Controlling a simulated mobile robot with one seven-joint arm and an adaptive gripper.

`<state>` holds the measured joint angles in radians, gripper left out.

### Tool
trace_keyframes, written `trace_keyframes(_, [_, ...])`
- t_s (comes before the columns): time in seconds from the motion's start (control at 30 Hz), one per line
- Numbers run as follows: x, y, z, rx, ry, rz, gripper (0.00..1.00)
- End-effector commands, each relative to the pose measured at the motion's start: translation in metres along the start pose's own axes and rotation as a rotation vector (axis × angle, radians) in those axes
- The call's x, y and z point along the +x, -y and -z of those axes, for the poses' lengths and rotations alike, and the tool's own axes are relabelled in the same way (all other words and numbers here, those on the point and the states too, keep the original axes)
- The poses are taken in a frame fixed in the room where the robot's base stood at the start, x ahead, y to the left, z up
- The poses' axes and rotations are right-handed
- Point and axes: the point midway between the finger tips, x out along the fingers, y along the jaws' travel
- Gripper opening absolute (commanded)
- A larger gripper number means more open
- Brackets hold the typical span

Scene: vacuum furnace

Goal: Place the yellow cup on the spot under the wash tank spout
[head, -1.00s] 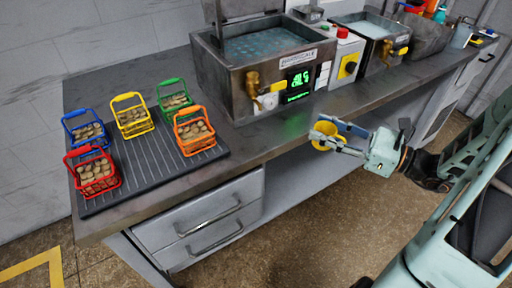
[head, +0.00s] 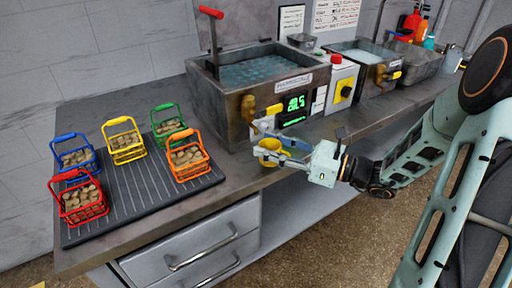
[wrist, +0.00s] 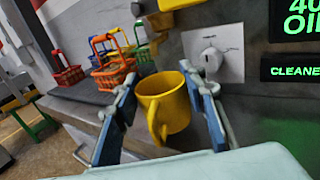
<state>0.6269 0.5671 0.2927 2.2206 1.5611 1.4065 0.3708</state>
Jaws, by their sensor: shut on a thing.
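The yellow cup (head: 267,158) is held in my gripper (head: 280,148), in front of the nearest tank. In the wrist view the cup (wrist: 168,103) sits between the blue-padded fingers of my gripper (wrist: 165,108), mouth up and slightly tilted, handle toward me. The nearest tank (head: 226,100) has a brass spout (head: 249,108) on its front left; the cup is lower than it and to its right in the head view. I cannot tell whether the cup touches the bench. The spot under the spout is not clearly visible.
A ribbed black mat (head: 150,195) on the bench's left holds several coloured baskets of brownish pieces, the orange one (head: 188,158) closest to the tank. A green display (head: 293,104) and a control box (head: 343,82) stand right of the spout. Bare bench (head: 235,165) lies between mat and cup.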

Motion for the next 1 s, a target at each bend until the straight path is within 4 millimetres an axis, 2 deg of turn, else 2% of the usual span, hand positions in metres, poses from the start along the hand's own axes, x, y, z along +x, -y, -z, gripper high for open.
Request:
trace_keyframes(0.17, [0.019,-0.001,0.000,-0.001,0.002,-0.005,0.14])
trace_keyframes(0.3, [0.042,-0.001,0.003,0.000,0.001,-0.003,0.14])
trace_keyframes(0.4, [0.039,0.000,0.016,0.002,0.001,0.000,0.14])
trace_keyframes(0.77, [0.039,0.000,0.019,0.000,0.001,-0.001,0.14])
trace_keyframes(0.8, [0.038,0.000,0.018,-0.001,0.001,-0.001,0.41])
trace_keyframes(0.87, [0.038,0.000,0.018,-0.001,0.000,-0.001,0.46])
trace_keyframes(1.0, [0.038,0.000,0.018,0.000,0.000,-0.001,0.46])
